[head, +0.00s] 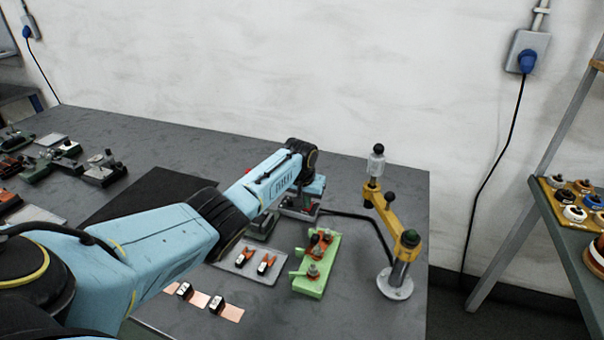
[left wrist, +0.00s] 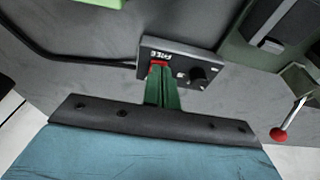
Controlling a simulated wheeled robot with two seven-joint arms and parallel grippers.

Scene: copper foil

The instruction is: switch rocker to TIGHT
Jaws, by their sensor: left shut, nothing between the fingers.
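A small dark control box (left wrist: 185,52) with white lettering that seems to read FREE, a red rocker (left wrist: 157,64) and a black round knob (left wrist: 198,76) lies ahead in the left wrist view. My left gripper (left wrist: 160,76) is shut and empty, its green fingers together with their tips at the red rocker. I cannot tell whether they touch it, and they hide part of it. In the head view the box (head: 299,213) shows only partly below my left wrist. My right gripper is in neither view.
A black cable (head: 352,216) runs from the box towards a yellow jointed arm on a post (head: 397,275). A green fixture (head: 318,282) and a grey tray (head: 236,268) stand in front. A red-tipped lever (left wrist: 279,134) shows in the left wrist view.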

